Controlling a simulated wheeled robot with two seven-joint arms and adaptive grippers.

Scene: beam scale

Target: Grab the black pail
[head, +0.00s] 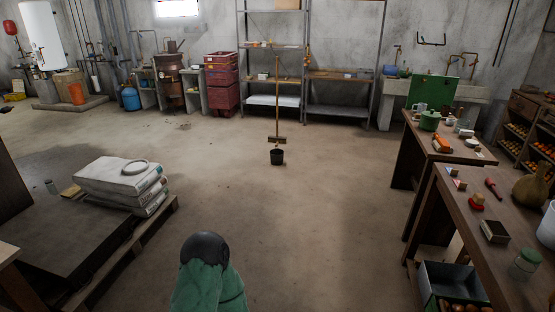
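A small black pail (277,157) stands upright on the open concrete floor near the middle of the head view. A broom (278,100) with a long thin upright handle shows just above and behind it. The broom's wide head (270,140) is close over the pail's rim; I cannot tell whether they touch. The inside of the pail is too small to make out. Neither of my grippers is in view.
A green cloth-like shape with a dark rounded top (205,247) is low in front; I cannot tell what it is. White sacks (115,180) lie on a pallet at left. Wooden workbenches (455,205) stand at right. The floor around the pail is clear.

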